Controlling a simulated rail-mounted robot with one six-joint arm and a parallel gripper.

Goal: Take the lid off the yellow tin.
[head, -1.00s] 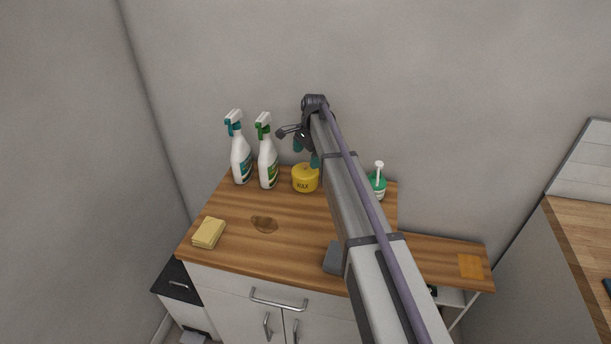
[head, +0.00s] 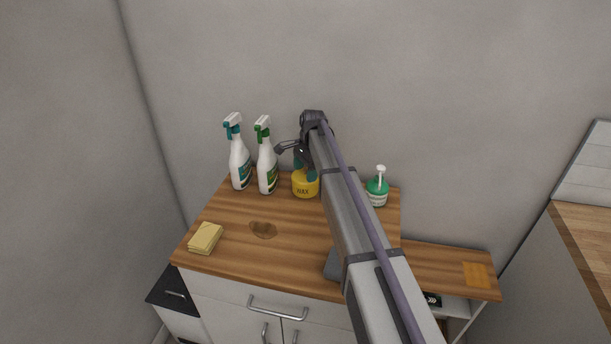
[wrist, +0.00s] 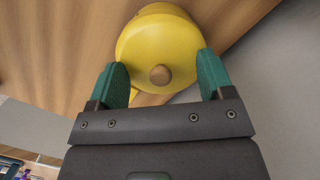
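The yellow tin (head: 305,188), marked WAX, stands upright on the wooden counter near the wall. In the wrist view the tin (wrist: 150,25) shows its yellow lid (wrist: 180,55) with a round wooden knob (wrist: 160,75). My gripper (head: 305,172) is above the tin, pointing down, and partly hides its top in the head view. In the wrist view my gripper (wrist: 165,82) has its two green fingers apart, one on each side of the knob, with clear gaps between. It holds nothing.
Two spray bottles, one teal (head: 239,163) and one green (head: 267,166), stand close left of the tin. A green pump bottle (head: 377,191) stands to its right. A sponge (head: 206,238) and a brown stain (head: 263,230) are on the front left counter. A grey object (head: 333,266) is partly hidden by my arm.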

